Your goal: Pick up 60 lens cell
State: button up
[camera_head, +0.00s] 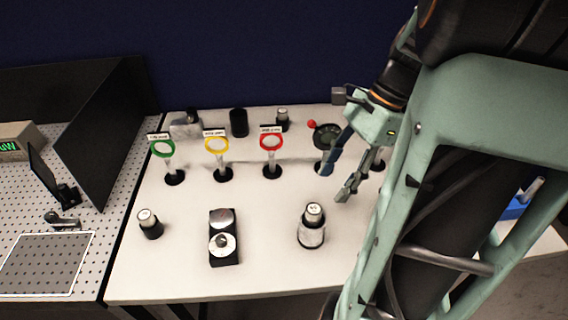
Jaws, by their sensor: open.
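Three ring-shaped lens cells stand upright on posts with round black bases on the white table: a green-rimmed cell (163,148), a yellow-rimmed cell (217,144) and a red-rimmed cell (271,142). Each has a small label above it, too small to read, so I cannot tell which is the 60 one. My gripper (334,184) is open and empty, right of the red-rimmed cell and apart from it, fingers pointing down and left. Behind its fingers are a dark round piece (326,131) and further black bases, partly hidden.
In front stand a small dark cylinder (150,224), a black block with round knobs (223,238) and a silver-and-black cylinder (312,226). A black cylinder (239,122) stands at the back. A perforated board (90,190) with dark panels lies left. My arm hides the table's right side.

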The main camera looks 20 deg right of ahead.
aim_at(317, 207)
jog(key=x, duration=0.9)
jog(key=shift+w+f, duration=0.2)
jog(key=shift+f, duration=0.05)
grip_shut()
